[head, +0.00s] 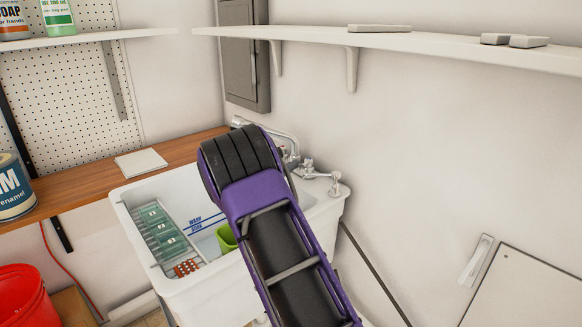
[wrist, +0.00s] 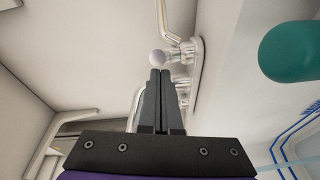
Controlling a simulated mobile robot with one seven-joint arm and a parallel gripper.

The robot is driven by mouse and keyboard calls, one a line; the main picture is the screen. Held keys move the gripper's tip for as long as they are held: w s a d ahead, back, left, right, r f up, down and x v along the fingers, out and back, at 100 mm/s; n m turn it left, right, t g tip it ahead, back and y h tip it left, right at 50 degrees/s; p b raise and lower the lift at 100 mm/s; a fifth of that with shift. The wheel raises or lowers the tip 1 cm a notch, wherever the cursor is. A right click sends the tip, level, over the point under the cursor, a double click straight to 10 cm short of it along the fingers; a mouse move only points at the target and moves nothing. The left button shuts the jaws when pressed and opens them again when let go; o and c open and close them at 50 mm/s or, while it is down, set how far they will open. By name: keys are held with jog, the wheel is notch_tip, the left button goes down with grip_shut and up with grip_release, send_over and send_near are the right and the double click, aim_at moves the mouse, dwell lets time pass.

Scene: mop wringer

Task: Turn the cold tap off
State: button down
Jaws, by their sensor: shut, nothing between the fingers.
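The chrome tap set (head: 308,171) is on the back right rim of the white sink (head: 190,290), and part of it is behind my purple arm. In the wrist view, the chrome tap body (wrist: 196,50) runs beside my gripper (wrist: 160,72). Its fingers are shut together, with nothing between them. A pale round knob (wrist: 157,58) on a chrome stem shows just beyond the fingertips; I cannot tell whether they touch it. No hot or cold mark is readable. My gripper is hidden behind my arm in the head view.
A rounded teal object (wrist: 300,48) is at the right of the wrist view. A white shelf (head: 400,42) is above on the wall; a wooden counter (head: 90,188) is at left.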

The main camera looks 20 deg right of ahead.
jog(key=s+d+b, duration=0.1)
jog(key=b, duration=0.4)
jog(key=shift+s+d, duration=0.3)
jog(key=shift+s, duration=0.1)
jog(key=shift+a+b, duration=0.1)
jog(key=shift+b, duration=0.2)
